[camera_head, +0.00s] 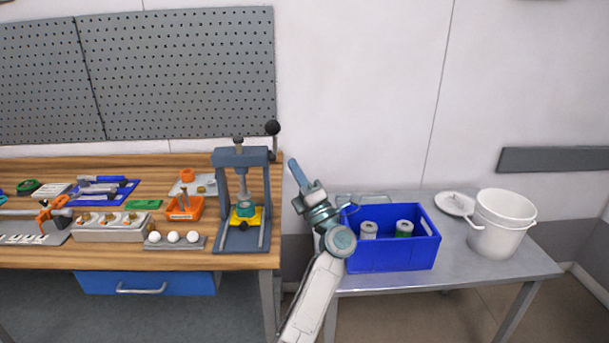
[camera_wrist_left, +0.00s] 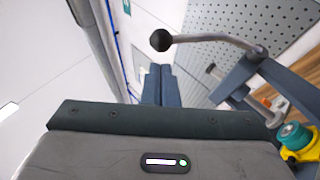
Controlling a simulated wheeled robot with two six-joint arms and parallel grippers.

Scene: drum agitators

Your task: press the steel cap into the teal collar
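The teal collar (camera_head: 246,208) sits on a yellow holder (camera_head: 240,221) under the ram of a grey-blue press (camera_head: 224,158). The collar also shows at the right edge of the left wrist view (camera_wrist_left: 294,136). A small greyish piece shows on top of it; I cannot tell if this is the steel cap. The press lever ends in a black ball (camera_head: 272,128), also large in the left wrist view (camera_wrist_left: 161,40). My left gripper (camera_head: 293,164) is right of the press, below the ball and apart from it. Its fingers (camera_wrist_left: 157,75) are together and empty. My right gripper is out of view.
The wooden bench (camera_head: 150,256) left of my arm holds an orange bin (camera_head: 196,207), a rack with white balls (camera_head: 163,244) and tools. A blue crate (camera_head: 390,257) with two cans and a white bucket (camera_head: 503,226) stand on the metal table (camera_head: 470,268).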

